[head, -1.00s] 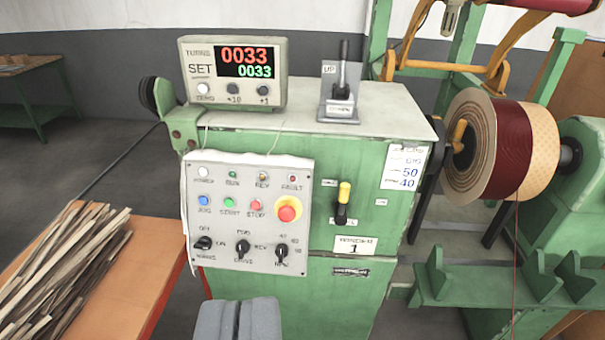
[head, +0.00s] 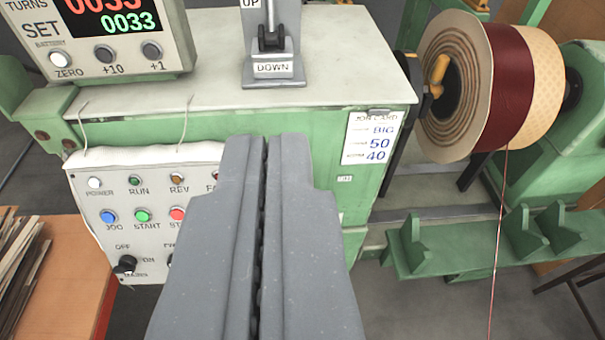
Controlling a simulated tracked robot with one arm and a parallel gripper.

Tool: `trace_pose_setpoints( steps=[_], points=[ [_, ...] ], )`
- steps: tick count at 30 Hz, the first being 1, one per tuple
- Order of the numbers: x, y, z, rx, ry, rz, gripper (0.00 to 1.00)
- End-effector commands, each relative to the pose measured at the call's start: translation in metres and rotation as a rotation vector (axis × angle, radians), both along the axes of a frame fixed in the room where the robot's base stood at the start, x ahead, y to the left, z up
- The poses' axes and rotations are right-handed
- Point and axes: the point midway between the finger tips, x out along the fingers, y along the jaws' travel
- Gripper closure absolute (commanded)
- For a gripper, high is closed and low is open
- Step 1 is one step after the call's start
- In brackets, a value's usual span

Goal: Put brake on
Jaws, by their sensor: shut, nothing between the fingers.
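My gripper (head: 266,142) is shut and empty, its fingers reaching toward the front of the green winding machine (head: 380,140). It covers the middle of that front. The yellow-knobbed lever there, seen earlier with its knob at the top of its slot, is hidden behind my fingers now. A small label plate (head: 345,180) shows just right of the fingers. I cannot tell whether the fingers touch the lever. No readable brake label shows. A grey lever (head: 270,25) marked UP and DOWN stands upright on the machine's top, its upper end cut off.
The switch panel (head: 120,240) is left of my gripper, partly covered. The counter (head: 110,35), reading 0033 on its lower line, sits on top. Right are the wound coil (head: 510,90) with a red wire running down and a green bracketed rail (head: 480,255). An orange-topped table (head: 75,280) is lower left.

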Motion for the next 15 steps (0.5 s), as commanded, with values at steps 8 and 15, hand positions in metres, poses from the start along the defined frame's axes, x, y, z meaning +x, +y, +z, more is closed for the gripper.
trace_pose_setpoints(
  steps=[8, 15],
  points=[
    [0.003, -0.002, 0.0, -0.011, -0.005, -0.006, 1.0],
    [0.05, -0.045, -0.008, -0.254, -0.1, -0.098, 1.0]
  ],
)
